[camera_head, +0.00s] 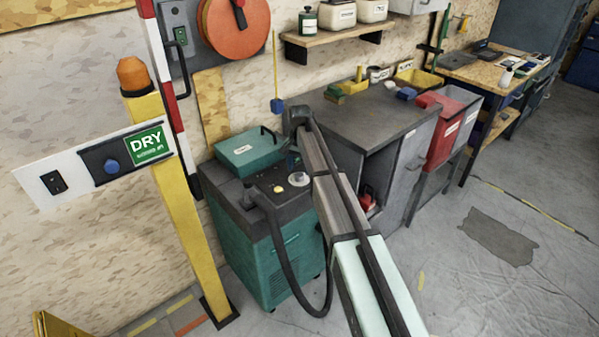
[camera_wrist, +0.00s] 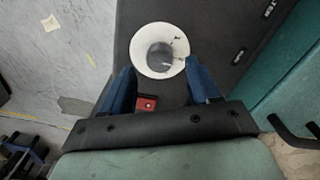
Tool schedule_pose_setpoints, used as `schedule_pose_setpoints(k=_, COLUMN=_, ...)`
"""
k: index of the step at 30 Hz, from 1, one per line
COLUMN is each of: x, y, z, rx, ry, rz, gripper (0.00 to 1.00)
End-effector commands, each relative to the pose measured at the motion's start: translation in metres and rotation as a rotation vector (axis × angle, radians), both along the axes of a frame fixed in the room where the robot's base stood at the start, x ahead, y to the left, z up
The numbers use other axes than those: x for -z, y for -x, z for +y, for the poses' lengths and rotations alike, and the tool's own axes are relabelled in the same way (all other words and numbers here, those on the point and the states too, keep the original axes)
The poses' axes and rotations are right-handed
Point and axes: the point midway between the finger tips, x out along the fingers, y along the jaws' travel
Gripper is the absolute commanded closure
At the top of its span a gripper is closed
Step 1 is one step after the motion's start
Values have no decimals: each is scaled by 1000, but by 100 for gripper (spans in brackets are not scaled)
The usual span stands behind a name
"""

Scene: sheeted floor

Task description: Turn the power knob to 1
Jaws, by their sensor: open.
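The knob (camera_wrist: 160,55) is a dark grey round cap in the middle of a white round dial (camera_wrist: 144,67) on a dark panel. A few small dark marks show on the dial's right side, too small to read. In the camera_head view the white dial (camera_head: 300,180) lies on the top of the teal machine (camera_head: 283,255), beside my arm, which hides part of it. My gripper (camera_wrist: 160,66) is open. Its two blue fingers stand apart, left and right of the dial in the wrist view, with nothing held between them. Contact with the knob cannot be told.
A small red switch (camera_wrist: 146,103) sits near the dial, between the fingers in the wrist view. A teal case (camera_head: 249,152) and a black hose (camera_head: 285,250) are on the machine. A grey cabinet (camera_head: 370,115) stands to its right. Floor is clear at front right.

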Motion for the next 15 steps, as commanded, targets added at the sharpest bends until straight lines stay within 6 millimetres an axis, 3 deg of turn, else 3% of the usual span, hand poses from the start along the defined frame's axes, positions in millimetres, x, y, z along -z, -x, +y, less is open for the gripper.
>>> schedule_pose_setpoints(k=6, x=22, y=0, z=0, rx=0, ry=0, rz=0, gripper=39)
schedule_pose_setpoints(k=15, x=28, y=0, z=0, rx=0, ry=-1, rz=-1, gripper=39)
